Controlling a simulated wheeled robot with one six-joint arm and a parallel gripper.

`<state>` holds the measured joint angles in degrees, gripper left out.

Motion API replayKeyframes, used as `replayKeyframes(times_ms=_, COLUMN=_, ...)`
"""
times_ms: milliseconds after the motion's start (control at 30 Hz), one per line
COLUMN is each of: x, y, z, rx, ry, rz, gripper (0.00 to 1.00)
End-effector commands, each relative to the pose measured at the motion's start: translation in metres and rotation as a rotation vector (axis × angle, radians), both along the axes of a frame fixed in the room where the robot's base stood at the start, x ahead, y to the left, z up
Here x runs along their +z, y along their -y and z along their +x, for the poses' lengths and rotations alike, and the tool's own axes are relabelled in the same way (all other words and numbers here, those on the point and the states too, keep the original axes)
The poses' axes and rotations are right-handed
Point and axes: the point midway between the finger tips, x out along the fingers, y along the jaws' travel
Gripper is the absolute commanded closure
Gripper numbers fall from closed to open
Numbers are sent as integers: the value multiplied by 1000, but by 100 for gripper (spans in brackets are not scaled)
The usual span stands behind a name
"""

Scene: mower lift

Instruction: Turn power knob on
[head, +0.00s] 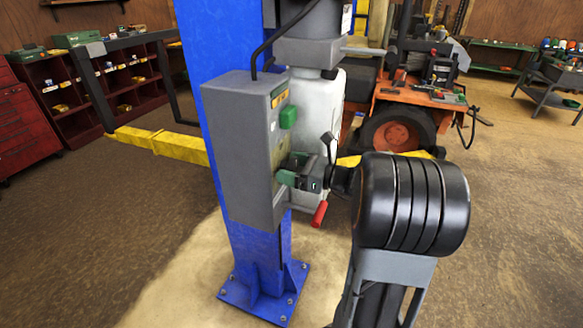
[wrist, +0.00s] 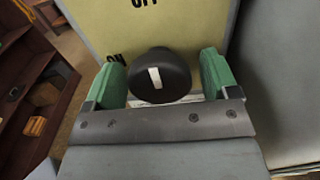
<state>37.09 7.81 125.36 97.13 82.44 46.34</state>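The power knob (wrist: 160,76) is a round black knob with a white pointer mark, on a yellowish label plate (wrist: 190,28) in the wrist view. The plate reads "OFF" at the top and partly hidden letters, likely "ON", at the left. The white mark stands nearly upright, tilted slightly. My gripper (wrist: 162,84) is open, with one green finger on each side of the knob and a visible gap to each. In the head view my gripper (head: 290,172) is at the face of the grey control box (head: 236,150), and it hides the knob there.
The control box is fixed to a blue lift post (head: 252,262) bolted to the floor. A green button (head: 289,117) is above my gripper. A red-handled lever (head: 319,213) hangs below it. A white tank (head: 318,100) and an orange mower (head: 410,115) stand behind.

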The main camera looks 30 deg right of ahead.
Motion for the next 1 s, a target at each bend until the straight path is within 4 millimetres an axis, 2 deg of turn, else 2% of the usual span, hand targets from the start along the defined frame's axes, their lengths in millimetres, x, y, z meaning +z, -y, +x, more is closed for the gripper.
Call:
replayKeyframes(times_ms=33, x=0, y=0, z=0, rx=0, ry=0, rz=0, gripper=23)
replayKeyframes(times_ms=500, x=0, y=0, z=0, rx=1, ry=0, rz=0, gripper=66)
replayKeyframes(times_ms=767, x=-2, y=0, z=0, rx=1, ry=26, rz=-29, gripper=66)
replayKeyframes(times_ms=1000, x=-6, y=0, z=0, rx=1, ry=134, rz=-143, gripper=66)
